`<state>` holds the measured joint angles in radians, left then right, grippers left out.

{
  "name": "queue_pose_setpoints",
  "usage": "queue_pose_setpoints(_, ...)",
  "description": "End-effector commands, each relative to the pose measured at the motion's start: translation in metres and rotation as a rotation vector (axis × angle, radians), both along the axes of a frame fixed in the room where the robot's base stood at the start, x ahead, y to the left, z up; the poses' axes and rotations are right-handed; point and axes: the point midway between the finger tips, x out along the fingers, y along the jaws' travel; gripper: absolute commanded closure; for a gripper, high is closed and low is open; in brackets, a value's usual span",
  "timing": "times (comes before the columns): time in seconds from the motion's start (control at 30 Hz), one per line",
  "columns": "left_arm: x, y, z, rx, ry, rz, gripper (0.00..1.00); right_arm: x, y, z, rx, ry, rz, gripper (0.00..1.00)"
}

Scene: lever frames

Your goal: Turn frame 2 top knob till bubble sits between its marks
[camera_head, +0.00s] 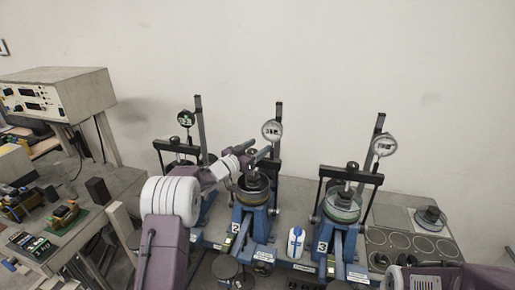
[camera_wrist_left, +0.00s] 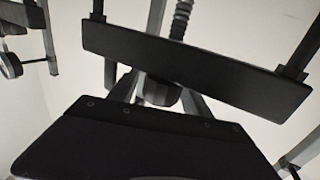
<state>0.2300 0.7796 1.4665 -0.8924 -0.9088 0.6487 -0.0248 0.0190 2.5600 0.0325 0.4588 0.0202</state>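Frame 2 (camera_head: 253,222) is the middle blue lever frame, with a "2" label on its front. My left gripper (camera_head: 256,156) is at its upper part, beside the upright and just below the round dial (camera_head: 272,131). The gripper and wrist cover the top knob, so I cannot make it out in the head view. In the left wrist view a black crossbar (camera_wrist_left: 190,66) and a ribbed rod (camera_wrist_left: 181,18) stand close ahead. A dark rounded part shows below the bar. The finger gap is not clear. No bubble or marks can be read.
Frame 3 (camera_head: 341,222) stands to the right and another frame, partly behind my left arm, to the left. A white-and-blue bottle (camera_head: 296,241) stands between frames 2 and 3. A bench with an instrument box (camera_head: 62,92) is at the left.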

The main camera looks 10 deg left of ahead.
Motion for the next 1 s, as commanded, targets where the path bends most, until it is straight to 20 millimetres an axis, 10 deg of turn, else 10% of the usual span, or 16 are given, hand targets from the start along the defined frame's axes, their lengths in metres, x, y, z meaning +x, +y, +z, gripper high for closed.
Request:
queue_pose_setpoints(0.3, -0.019, 0.01, -0.004, 0.001, 0.002, 0.002, 0.43, 0.0, 0.0, -0.013, 0.0, 0.0, 0.0, 0.18)
queue_pose_setpoints(0.7, -0.074, 0.035, -0.006, 0.001, -0.003, 0.002, 0.43, 0.0, 0.0, -0.084, 0.0, 0.0, 0.0, 0.18)
queue_pose_setpoints(1.0, -0.083, 0.038, -0.001, 0.0, 0.001, 0.0, 0.43, 0.0, 0.0, -0.089, 0.0, 0.0, 0.0, 0.18)
